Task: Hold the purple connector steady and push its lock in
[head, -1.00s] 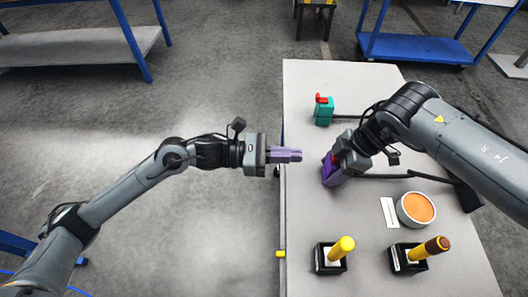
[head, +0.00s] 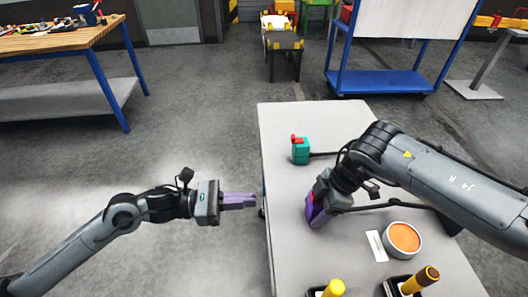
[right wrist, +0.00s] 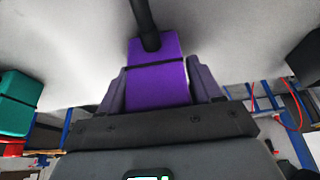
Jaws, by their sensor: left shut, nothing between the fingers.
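The purple connector (head: 316,213) is on the grey table at the end of a black cable. A bit of red, its lock, shows at its upper left beside my right gripper (head: 321,200), which covers part of it. In the right wrist view, the connector (right wrist: 157,85) sits between the two purple-grey fingers, which are shut on it from both sides; the lock cannot be made out there. My left gripper (head: 252,201) is shut and empty. Its purple fingers point right, with their tips just left of the table edge and apart from the connector.
A teal connector with a red top (head: 300,151) stands behind on the table (head: 284,120). Nearer the front are a round orange-filled dish (head: 402,239), a white label (head: 376,246), a yellow-handled tool (head: 333,289) and a brown-and-yellow one (head: 420,279).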

